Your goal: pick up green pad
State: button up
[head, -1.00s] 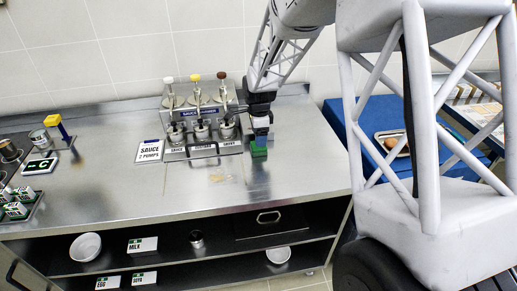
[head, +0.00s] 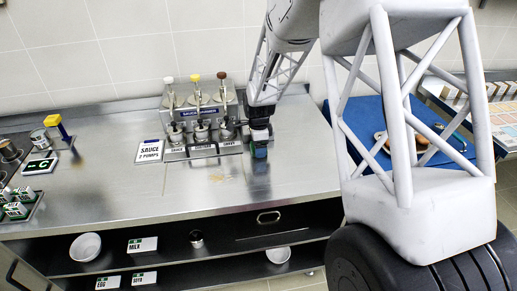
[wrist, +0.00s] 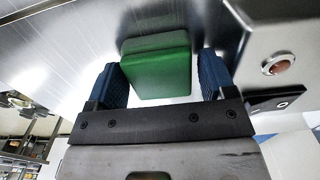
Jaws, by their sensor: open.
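The green pad (wrist: 155,70) is a small block with rounded edges. In the wrist view it lies between the two blue fingers of my gripper (wrist: 163,88), with a visible gap on the right and a narrower one on the left. The fingers are open and not closed on it. In the head view my gripper (head: 260,150) points down at the steel counter (head: 200,195), right of the sauce pumps. There its fingers hide the pad.
The sauce dispenser (head: 200,105) with several pumps stands close left of my gripper. A sauce sign (head: 150,151) stands further left. The front counter is mostly clear. A shelf (head: 110,265) with bowls and labels lies below. A blue surface (head: 375,115) is to the right.

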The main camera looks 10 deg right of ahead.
jog(key=shift+c, duration=0.4)
jog(key=c, duration=0.7)
jog(key=shift+o, duration=0.2)
jog(key=shift+r, duration=0.2)
jog(key=shift+r, duration=0.5)
jog(key=shift+s+r, duration=0.2)
jog(key=shift+r, duration=0.4)
jog(key=shift+s+r, duration=0.15)
jog(key=shift+r, duration=0.45)
jog(key=s, duration=0.5)
jog(key=s+r, duration=0.1)
jog(key=s, duration=0.9)
jog(key=shift+s+d+r, duration=0.15)
jog(key=shift+d, duration=0.25)
